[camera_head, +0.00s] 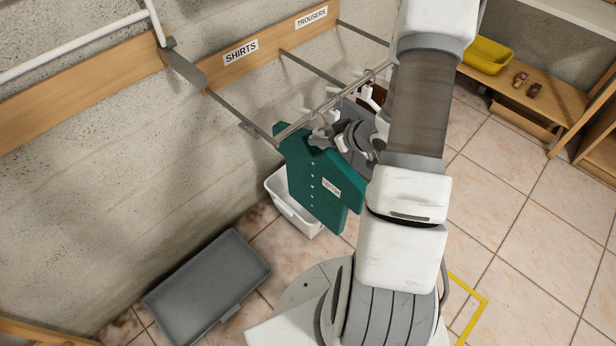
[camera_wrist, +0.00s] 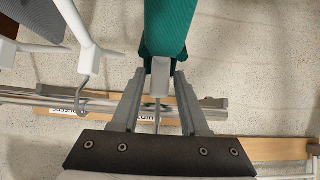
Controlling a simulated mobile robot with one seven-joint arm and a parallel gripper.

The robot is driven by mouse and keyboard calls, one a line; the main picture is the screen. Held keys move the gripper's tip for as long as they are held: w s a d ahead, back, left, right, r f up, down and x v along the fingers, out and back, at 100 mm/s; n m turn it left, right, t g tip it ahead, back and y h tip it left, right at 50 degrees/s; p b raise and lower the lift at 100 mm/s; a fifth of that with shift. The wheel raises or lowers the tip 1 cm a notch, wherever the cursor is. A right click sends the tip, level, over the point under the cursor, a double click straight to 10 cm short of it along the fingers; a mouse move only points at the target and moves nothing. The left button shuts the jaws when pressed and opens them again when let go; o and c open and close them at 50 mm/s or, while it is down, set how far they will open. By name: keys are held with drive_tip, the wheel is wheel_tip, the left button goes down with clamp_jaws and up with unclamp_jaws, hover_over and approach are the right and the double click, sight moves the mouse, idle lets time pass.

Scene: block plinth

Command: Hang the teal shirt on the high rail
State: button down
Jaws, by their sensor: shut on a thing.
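The teal shirt (camera_head: 315,185), with pale buttons and a small white label, hangs upright below my gripper (camera_head: 345,137) in the head view. In the wrist view the shirt (camera_wrist: 170,28) is at the top centre. My gripper (camera_wrist: 158,82) is shut on the pale neck of its hanger (camera_wrist: 160,75). A thin hook stem shows between the fingers; the hook's end is hard to see. A metal rail (camera_head: 334,103) runs by the shirt's top under the SHIRTS and TROUSERS signs. I cannot tell whether the hook touches it.
White hangers (camera_wrist: 88,52) with other garments are close at left in the wrist view. A wooden bench (camera_head: 540,95) with a yellow tray (camera_head: 487,56) is at upper right.

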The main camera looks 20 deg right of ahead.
sight(331, 151)
drive_tip(key=shift+s+d, duration=0.3)
drive_tip(key=shift+s, duration=0.5)
drive_tip(key=shift+s+d, duration=0.25)
drive_tip(key=shift+s, duration=0.5)
